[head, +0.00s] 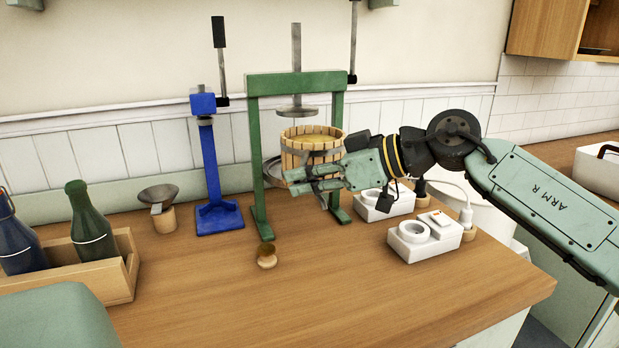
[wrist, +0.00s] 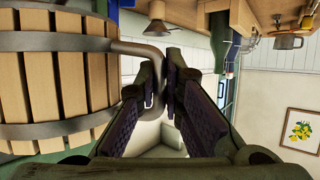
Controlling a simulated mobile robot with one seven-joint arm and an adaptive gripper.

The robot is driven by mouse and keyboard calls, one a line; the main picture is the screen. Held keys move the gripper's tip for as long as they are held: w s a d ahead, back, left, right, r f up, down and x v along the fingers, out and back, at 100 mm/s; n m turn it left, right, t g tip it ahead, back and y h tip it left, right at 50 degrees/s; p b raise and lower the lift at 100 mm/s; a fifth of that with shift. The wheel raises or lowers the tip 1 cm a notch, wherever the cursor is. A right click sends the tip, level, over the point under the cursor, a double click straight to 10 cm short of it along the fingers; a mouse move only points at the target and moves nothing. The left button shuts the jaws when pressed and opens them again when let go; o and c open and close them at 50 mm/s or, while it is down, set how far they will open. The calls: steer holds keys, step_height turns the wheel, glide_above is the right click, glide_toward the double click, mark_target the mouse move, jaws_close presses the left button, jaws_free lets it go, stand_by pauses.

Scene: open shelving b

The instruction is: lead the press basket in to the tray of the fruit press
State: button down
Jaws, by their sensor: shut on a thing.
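The press basket (head: 312,158), of pale wooden slats with metal hoops and yellowish filling, is upright inside the green frame of the fruit press (head: 253,130), below the press plate (head: 297,112). The basket fills the left of the wrist view (wrist: 70,85). My gripper (head: 300,180) is in front of the basket, its fingers pointing left. In the wrist view the gripper (wrist: 165,80) is shut on the basket's bent metal handle (wrist: 140,49). The tray (head: 272,172) shows partly at the basket's left; my fingers and the basket hide the rest, so contact between them cannot be told.
A small wooden-topped knob (head: 266,256) stands on the counter in front. White socket boxes (head: 424,237) lie at right below my arm. A blue stand (head: 212,165), a funnel (head: 159,196) and a bottle crate (head: 120,270) are at left.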

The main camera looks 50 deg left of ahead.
mark_target(288, 167)
steer(key=shift+w+a+r+p, duration=0.1)
steer(key=shift+w+a+p, duration=0.5)
steer(key=shift+a, duration=0.6)
steer(key=shift+w+a+r+p, duration=0.1)
steer(key=shift+w+a+p, duration=0.25)
steer(key=shift+a+p, duration=0.6)
steer(key=shift+w+a+r+p, duration=0.1)
steer(key=shift+w+a+p, duration=0.4)
steer(key=shift+a, duration=0.9)
steer(key=shift+w+a+f+p, duration=0.1)
steer(key=shift+w+a+p, duration=0.1)
steer(key=shift+a, duration=0.2)
steer(key=shift+w+a+f+p, duration=0.1)
steer(key=shift+w+a+p, duration=0.1)
steer(key=shift+a, duration=0.15)
steer(key=shift+f, duration=0.75)
steer(key=c, duration=1.6)
jaws_free()
steer(key=shift+s, duration=0.1)
steer(key=shift+c, duration=0.2)
steer(key=shift+f, duration=0.15)
